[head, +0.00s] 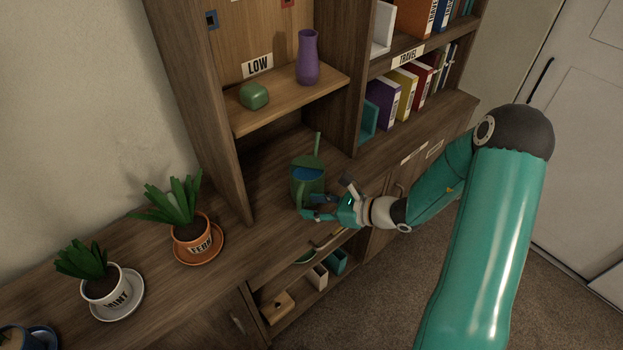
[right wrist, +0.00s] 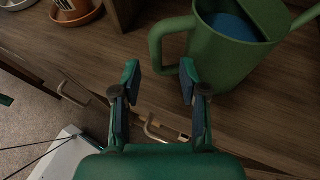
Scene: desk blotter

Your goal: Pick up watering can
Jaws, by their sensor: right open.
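The green watering can (head: 311,186) stands upright on the wooden counter under the shelf, with blue inside its top and its spout pointing up and back. In the right wrist view the watering can (right wrist: 236,62) is at the upper right, its handle curving toward the left. My right gripper (head: 323,205) is beside the can's near side in the head view. In the right wrist view my right gripper (right wrist: 160,75) is open, with the right finger near or against the handle's lower end and nothing gripped; contact cannot be told. My left gripper is not in view.
A potted fern (head: 190,233) and a potted mint (head: 104,287) stand on saucers to the left. An open cubby with small containers (head: 318,278) is below the counter edge.

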